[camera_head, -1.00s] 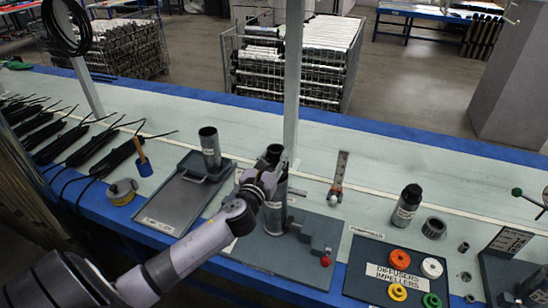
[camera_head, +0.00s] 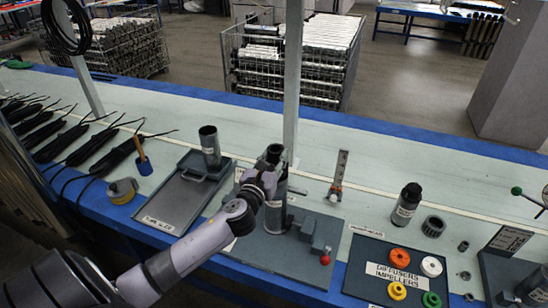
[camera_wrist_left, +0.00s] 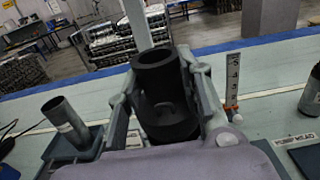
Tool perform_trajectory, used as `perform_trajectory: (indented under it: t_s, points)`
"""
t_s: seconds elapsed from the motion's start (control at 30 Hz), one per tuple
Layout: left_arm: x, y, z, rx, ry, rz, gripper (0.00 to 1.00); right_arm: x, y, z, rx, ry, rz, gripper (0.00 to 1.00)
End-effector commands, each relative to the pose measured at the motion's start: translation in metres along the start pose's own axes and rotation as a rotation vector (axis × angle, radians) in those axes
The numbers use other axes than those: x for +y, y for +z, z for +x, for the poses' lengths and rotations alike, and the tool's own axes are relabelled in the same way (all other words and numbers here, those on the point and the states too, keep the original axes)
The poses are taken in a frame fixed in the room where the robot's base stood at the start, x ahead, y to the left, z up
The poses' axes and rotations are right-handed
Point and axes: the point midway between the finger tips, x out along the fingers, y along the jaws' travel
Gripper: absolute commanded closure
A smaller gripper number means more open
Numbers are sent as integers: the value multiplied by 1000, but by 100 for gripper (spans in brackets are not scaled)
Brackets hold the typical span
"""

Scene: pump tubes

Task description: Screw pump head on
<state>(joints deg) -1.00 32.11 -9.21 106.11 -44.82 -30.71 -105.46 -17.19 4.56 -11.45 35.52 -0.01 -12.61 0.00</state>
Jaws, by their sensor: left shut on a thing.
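The pump head is a dark, hollow cylinder (camera_wrist_left: 155,75), seen up close in the left wrist view between my gripper's fingers. In the head view the pump head (camera_head: 274,153) shows as a dark top on an upright grey tube (camera_head: 276,212), which stands in a fixture on the grey base plate (camera_head: 262,254). My left gripper (camera_head: 270,178) is shut on the pump head from the front left. The gripper (camera_wrist_left: 165,105) partly hides where head and tube meet, so I cannot tell how they are seated. My right gripper is in neither view.
A grey tray (camera_head: 180,200) with an upright tube (camera_head: 210,147) is at left. A red-knobbed clamp (camera_head: 325,259) and upright ruler (camera_head: 340,172) are close by. A dark bottle-shaped part (camera_head: 406,204) and a diffuser board (camera_head: 372,285) are at right. A post (camera_head: 293,80) rises just behind.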

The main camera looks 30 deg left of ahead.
Motion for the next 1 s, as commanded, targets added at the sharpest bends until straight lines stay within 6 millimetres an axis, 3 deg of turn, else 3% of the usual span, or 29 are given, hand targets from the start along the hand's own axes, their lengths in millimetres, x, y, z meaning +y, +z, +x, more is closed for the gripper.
perform_trajectory:
  t_s: [0.67,0.7,1.0]
  points:
    - [0,-16,0,-3,-1,0,100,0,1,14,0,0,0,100]
    - [0,-16,0,-3,-1,0,66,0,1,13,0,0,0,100]
    - [0,-16,0,-1,0,0,45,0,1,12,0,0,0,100]
